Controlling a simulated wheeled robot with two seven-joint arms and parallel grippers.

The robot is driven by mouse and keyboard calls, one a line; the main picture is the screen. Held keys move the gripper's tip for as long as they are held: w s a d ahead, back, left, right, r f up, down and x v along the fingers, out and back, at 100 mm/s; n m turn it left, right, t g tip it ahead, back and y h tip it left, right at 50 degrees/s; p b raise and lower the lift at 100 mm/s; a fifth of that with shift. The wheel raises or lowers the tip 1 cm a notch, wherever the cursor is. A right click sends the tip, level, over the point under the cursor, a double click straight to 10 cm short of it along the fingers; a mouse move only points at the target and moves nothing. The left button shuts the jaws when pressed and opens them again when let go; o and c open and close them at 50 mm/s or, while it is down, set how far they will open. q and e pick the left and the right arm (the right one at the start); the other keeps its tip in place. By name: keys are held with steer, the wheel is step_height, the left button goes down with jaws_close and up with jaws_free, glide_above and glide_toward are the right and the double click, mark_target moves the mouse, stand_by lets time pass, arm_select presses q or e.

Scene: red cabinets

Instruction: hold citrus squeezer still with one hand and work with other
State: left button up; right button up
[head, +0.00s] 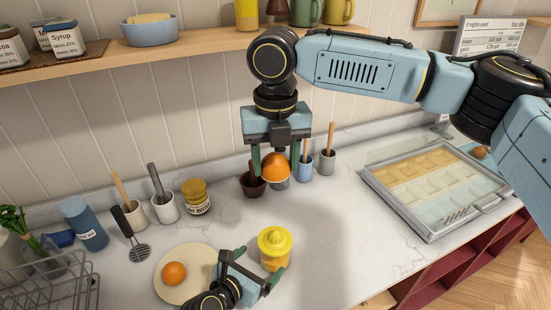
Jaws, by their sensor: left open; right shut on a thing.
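A yellow citrus squeezer (274,243) stands upright on the white counter in the head view. My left gripper (261,260) is open low at the front, with its fingertips at the near left and near right of the squeezer; I cannot tell whether they touch it. My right gripper (275,165) points down and is shut on an orange (275,169), held above the counter behind the squeezer. A second orange (173,273) lies on a round cream board (190,251) left of my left gripper.
A dark cup (251,187) and pots with wooden-handled tools (327,162) stand behind the held orange. A glass-topped tray (432,225) sits right. The counter between squeezer and tray is clear.

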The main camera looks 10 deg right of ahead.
mark_target(261, 260)
arm_select(q)
steer(key=shift+x, duration=1.75)
steer(key=c, duration=0.9)
